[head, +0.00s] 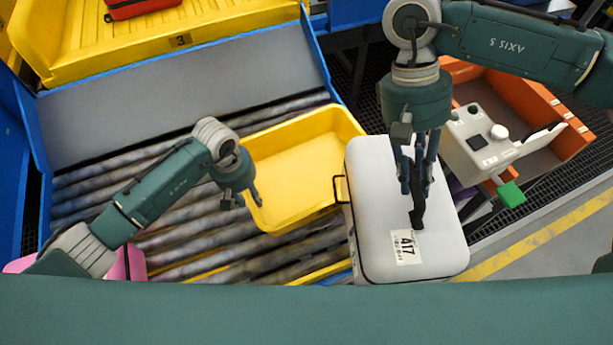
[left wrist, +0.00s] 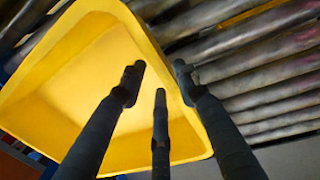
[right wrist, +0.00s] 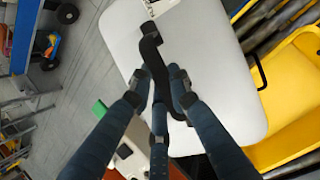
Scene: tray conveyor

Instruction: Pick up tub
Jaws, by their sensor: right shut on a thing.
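The yellow tub (head: 295,140) lies on the conveyor rollers, its inside empty where I can see it. My left gripper (head: 243,197) is at the tub's left rim. In the left wrist view its fingers (left wrist: 160,82) are apart and straddle the rim of the tub (left wrist: 68,65), two on the inner side and one on the outer side. The handle also shows between the fingers in the right wrist view (right wrist: 153,55).
The suitcase stands at the right of the tub and hides part of the conveyor's edge. An orange crate (head: 515,85) and a white device (head: 480,135) are at the right. A yellow bin (head: 200,38) is at the back. A pink case (head: 130,263) lies at the lower left.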

